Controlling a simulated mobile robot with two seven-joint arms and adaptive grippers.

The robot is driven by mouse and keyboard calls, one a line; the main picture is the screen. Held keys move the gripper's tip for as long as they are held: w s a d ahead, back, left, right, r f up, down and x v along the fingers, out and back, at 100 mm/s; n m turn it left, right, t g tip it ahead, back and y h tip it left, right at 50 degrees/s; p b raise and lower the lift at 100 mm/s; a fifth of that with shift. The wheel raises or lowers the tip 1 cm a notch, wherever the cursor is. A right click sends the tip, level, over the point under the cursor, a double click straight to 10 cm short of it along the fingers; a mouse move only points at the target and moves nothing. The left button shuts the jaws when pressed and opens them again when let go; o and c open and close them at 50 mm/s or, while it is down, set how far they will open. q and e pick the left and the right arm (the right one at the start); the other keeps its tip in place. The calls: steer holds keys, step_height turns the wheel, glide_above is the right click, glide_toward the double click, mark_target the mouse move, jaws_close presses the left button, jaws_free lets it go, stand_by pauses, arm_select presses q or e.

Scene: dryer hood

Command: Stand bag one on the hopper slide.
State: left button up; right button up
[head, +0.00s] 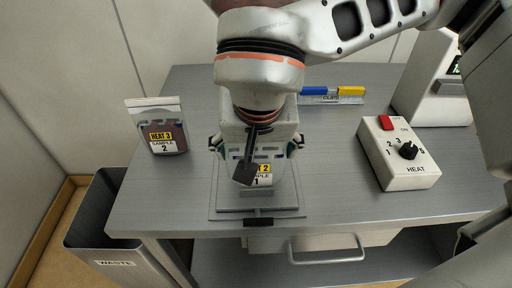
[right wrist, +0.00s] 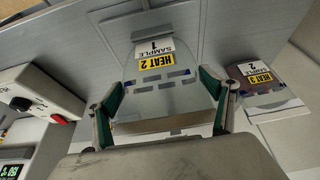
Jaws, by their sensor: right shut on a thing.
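Bag one (head: 263,180) is a clear bag with a yellow HEAT 2 and white SAMPLE 1 label. My right gripper (head: 256,146) is above the table front and hides much of the bag from the head view. In the right wrist view its green-padded fingers (right wrist: 165,112) are shut on the two sides of bag one (right wrist: 158,88). The flat grey slide (head: 230,211), with a dark front tab, lies at the table's front edge under the bag. I cannot tell whether the bag's bottom touches it. My left gripper is not in view.
Bag two (head: 165,135), labelled HEAT 3, stands to the left. A heat control box (head: 398,155) with a red switch and black knob is right. A blue and yellow clip holder (head: 332,95) is behind. A waste bin (head: 108,225) stands front left.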

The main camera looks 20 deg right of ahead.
steer(key=o, duration=0.9)
